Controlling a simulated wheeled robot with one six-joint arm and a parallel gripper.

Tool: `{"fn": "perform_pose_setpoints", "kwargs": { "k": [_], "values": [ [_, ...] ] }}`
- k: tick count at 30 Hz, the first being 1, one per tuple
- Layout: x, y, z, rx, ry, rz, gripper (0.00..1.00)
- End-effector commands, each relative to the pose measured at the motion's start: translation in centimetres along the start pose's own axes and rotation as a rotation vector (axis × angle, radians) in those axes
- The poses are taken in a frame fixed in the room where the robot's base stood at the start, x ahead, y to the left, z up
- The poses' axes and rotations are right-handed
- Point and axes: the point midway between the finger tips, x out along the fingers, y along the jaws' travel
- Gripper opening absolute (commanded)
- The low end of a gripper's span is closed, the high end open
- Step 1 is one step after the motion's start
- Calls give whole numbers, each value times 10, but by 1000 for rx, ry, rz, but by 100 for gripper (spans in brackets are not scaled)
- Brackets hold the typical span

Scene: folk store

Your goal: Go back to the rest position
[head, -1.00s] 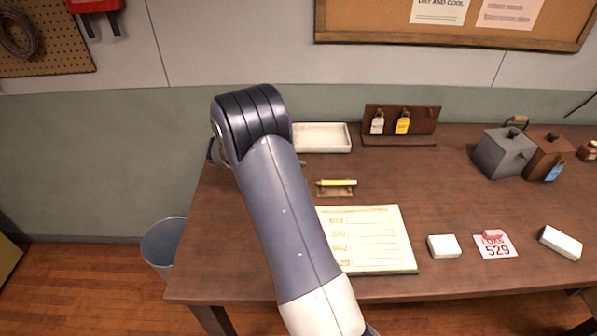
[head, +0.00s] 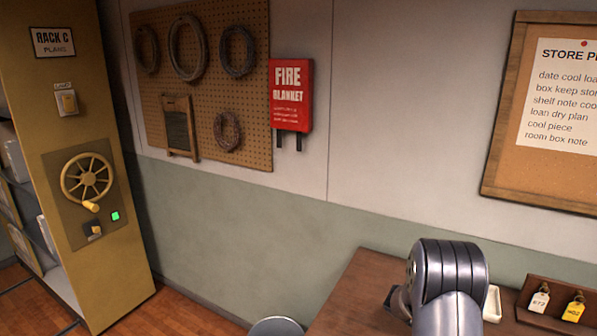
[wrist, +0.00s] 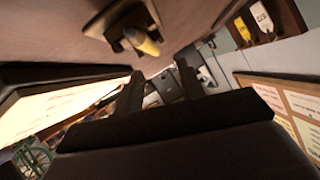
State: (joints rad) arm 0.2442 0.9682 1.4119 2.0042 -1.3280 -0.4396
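My gripper (wrist: 160,84) shows in the wrist view with its two dark fingers apart and nothing seen between them. In the head view my arm rises at the lower right over the desk (head: 352,290), and the gripper itself is hidden or out of frame. In the wrist view, a yellow pencil-like thing in its small holder (wrist: 140,40) is above the fingers in the picture. The pale lit form board (wrist: 55,105) is at the left.
A rack end with a handwheel (head: 87,178) stands at the left. A pegboard with coils (head: 205,85) and a red fire blanket box (head: 290,92) hang on the wall. Key tags (head: 574,307) and a white tray (head: 492,303) are near my arm. A bin (head: 276,326) stands beside the desk.

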Motion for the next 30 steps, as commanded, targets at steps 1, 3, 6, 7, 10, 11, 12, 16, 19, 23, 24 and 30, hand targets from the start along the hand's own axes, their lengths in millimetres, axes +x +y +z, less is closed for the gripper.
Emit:
{"fn": "perform_pose_setpoints", "kwargs": {
  "k": [1,3,6,7,10,11,12,16,19,23,24,30],
  "values": [
    [-4,-2,-8,-1,0,0,37],
    [-5,-3,-10,-2,0,1,37],
    [-6,-3,-11,-2,0,1,37],
    [-6,-4,-11,-2,0,1,37],
    [-6,-4,-11,-2,0,1,37],
    [-6,-4,-11,-2,0,1,37],
    [-6,-3,-11,-2,0,1,37],
    [-6,-3,-11,-2,0,1,37],
    [-5,-3,-9,-2,0,1,37],
    [-1,0,-1,-3,1,2,37],
    [2,2,4,-3,1,2,37],
    [-14,6,20,1,-1,-4,37]
  ]
}}
